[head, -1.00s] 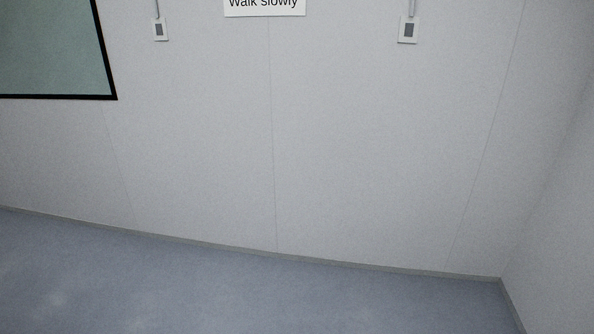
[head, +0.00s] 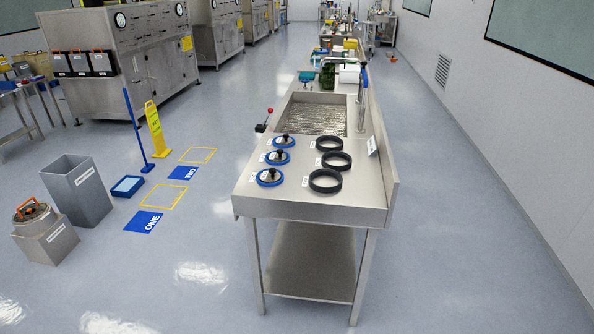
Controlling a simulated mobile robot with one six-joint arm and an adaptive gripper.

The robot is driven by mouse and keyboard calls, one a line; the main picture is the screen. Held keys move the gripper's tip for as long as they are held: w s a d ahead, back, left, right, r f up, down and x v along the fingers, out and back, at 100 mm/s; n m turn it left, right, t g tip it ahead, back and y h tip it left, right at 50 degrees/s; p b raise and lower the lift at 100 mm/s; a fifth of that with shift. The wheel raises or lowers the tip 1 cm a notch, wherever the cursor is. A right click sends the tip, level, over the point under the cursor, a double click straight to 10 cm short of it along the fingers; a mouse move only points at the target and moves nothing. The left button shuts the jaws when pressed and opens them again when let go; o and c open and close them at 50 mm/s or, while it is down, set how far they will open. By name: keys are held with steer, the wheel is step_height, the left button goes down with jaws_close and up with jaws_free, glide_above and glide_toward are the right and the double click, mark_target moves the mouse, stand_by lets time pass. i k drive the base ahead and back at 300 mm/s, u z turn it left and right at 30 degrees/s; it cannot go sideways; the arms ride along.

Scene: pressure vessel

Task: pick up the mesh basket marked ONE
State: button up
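I cannot make out a mesh basket marked ONE in the head view. A blue floor panel marked ONE (head: 143,222) lies at the lower left, beside an empty yellow outlined square (head: 165,196). A round metal container with an orange handle (head: 35,218) sits in a low grey box (head: 50,246) at the far left; I cannot tell whether it is mesh, and no ONE mark shows on it. My gripper is not in view.
A steel bench (head: 340,209) with blue-rimmed lids (head: 269,177), black rings (head: 325,181) and a sink stands in the middle. A tall grey bin (head: 88,200), a blue tray (head: 127,186) and a yellow sign (head: 155,130) stand left. Floor right of the bench is clear.

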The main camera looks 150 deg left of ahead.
mark_target(328, 78)
steer(key=z, duration=0.75)
steer(key=k, duration=0.15)
steer(key=u, duration=3.6)
steer(key=k, duration=0.25)
steer(key=u, duration=1.5)
steer(key=i, duration=0.5)
steer(key=z, duration=0.05)
